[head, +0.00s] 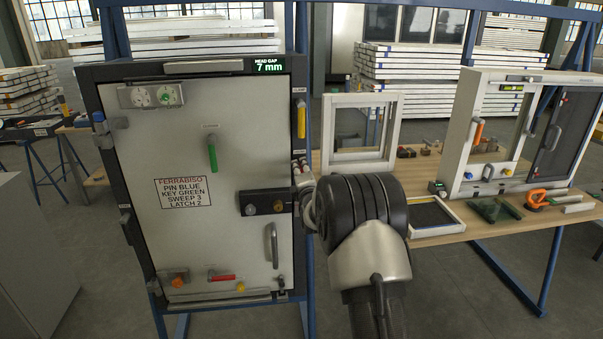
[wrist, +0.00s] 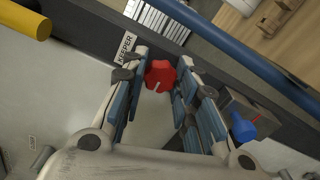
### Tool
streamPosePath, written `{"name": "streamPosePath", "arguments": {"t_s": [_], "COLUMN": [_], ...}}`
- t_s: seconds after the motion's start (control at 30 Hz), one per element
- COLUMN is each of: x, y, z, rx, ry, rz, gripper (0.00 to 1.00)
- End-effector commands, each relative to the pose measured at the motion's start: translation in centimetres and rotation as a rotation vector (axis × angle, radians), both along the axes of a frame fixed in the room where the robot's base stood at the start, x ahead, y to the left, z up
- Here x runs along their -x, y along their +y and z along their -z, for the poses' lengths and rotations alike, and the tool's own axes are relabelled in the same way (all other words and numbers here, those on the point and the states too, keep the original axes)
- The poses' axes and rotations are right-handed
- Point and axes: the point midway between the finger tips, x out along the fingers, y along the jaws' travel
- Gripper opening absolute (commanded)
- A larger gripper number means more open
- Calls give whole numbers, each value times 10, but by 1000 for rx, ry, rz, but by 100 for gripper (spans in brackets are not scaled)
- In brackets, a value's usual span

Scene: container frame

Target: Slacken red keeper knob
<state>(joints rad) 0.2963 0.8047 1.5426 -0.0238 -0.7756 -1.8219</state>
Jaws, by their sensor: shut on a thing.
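The red keeper knob (wrist: 160,76) shows in the wrist view with a pale mark on its face, beside the KEEPER label (wrist: 125,46). My gripper (wrist: 163,66) is shut on this knob, with one finger on each side of it. In the head view my gripper (head: 303,172) reaches the right edge of the panel (head: 170,235), and my arm and fingers largely hide the knob there. A display (head: 269,67) at the top of the panel reads HEAD GAP 7 mm.
A yellow handle (head: 301,119) sits above my gripper. A dark latch block (head: 265,201) and grey handle (head: 273,245) are lower left of it. A blue knob (wrist: 242,127) lies beside my right finger in the wrist view. A workbench (head: 450,245) with frames stands right.

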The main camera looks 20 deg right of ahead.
Motion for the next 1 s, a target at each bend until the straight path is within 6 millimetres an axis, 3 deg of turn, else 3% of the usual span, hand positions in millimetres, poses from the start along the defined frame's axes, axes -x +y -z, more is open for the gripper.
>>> {"name": "streamPosePath", "arguments": {"t_s": [0.77, 0.8, 1.0], "x": [0, 0, 0], "y": [-1, -1, -1], "z": [-2, -2, -1], "rx": [95, 95, 95], "ry": [24, 24, 25], "rz": [2, 2, 1], "gripper": [4, 29, 43]}}
